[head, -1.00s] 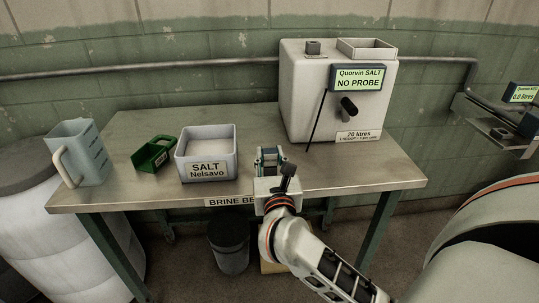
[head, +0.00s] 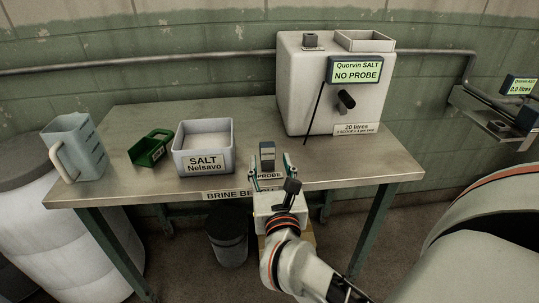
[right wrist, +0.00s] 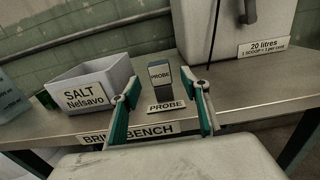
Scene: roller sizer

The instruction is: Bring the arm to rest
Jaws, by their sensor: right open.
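My right gripper (head: 268,180) is open and empty at the bench's front edge, its two green-lined fingers apart. In the right wrist view the fingers (right wrist: 161,110) spread on either side of a dark upright probe (right wrist: 161,88) labelled PROBE. The probe (head: 267,156) stands on the bench beyond the fingertips, behind a small PROBE plate (right wrist: 166,107). I see no contact between fingers and probe. My left gripper is not in view.
On the steel bench (head: 330,172) are a jug (head: 85,148), a green scoop (head: 150,148), an open SALT box (head: 204,163) and a white tank (head: 300,90) whose display reads NO PROBE. A dark bin (head: 229,243) stands below.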

